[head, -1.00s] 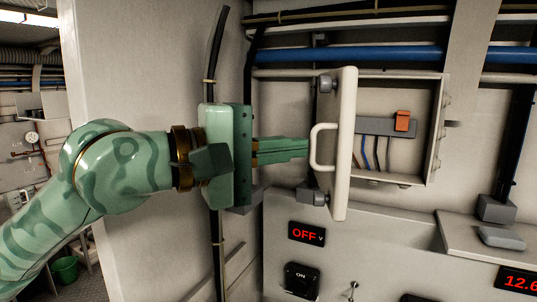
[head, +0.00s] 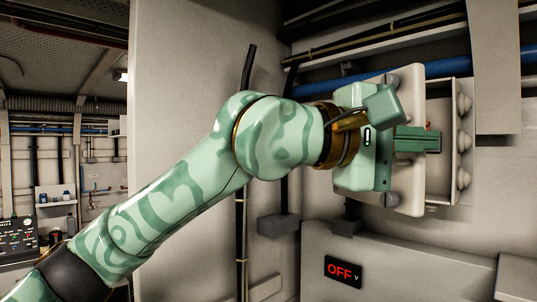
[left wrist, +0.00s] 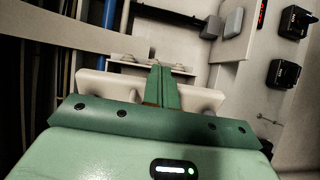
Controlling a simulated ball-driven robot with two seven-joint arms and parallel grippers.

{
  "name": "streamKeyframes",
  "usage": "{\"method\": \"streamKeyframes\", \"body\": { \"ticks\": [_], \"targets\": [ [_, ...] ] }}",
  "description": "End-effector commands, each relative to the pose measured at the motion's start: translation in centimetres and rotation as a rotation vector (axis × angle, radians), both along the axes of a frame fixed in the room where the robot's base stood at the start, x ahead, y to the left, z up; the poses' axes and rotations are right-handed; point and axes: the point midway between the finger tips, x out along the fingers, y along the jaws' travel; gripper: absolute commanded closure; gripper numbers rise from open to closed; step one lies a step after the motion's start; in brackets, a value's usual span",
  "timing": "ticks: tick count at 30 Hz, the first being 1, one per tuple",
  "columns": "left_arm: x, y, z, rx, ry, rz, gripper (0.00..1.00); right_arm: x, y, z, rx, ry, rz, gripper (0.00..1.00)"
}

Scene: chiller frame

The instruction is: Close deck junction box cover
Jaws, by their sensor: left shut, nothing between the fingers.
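The junction box (head: 463,140) is a pale box on the wall at the right of the head view. Its white hinged cover (head: 408,190) stands partly open, swung out on its left-side hinges. My left gripper (head: 432,140) is shut and empty, its fingers in front of the cover and pointing right across it. The gripper body hides much of the cover and its handle. In the left wrist view the shut fingers (left wrist: 163,88) lie over the pale cover (left wrist: 95,83), with the box edge (left wrist: 150,64) beyond. I cannot tell whether the fingers touch the cover. My right gripper is not in view.
A blue pipe (head: 310,88) and dark cables run along the wall above. A vertical black cable (head: 240,235) is on the wall left of the box. Open room lies at the far left.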

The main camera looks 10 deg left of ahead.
Motion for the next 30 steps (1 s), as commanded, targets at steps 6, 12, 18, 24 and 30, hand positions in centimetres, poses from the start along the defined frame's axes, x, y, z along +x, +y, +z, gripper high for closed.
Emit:
{"method": "streamKeyframes", "body": {
  "ticks": [6,12,18,24,30],
  "targets": [
    [1.0,-2.2,0.0,0.0,0.0,0.0,1.0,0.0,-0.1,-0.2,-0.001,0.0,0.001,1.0],
    [1.1,-2.4,0.0,0.0,0.0,0.0,1.0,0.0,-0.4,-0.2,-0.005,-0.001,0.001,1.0],
    [1.1,-2.3,0.0,0.0,0.0,0.0,1.0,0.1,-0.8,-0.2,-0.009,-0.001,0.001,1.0],
    [1.1,-2.3,0.0,0.0,0.0,0.0,1.0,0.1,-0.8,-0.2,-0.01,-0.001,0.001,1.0],
    [1.1,-2.3,0.0,0.0,0.0,0.0,1.0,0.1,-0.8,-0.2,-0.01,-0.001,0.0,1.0]
  ]
}}
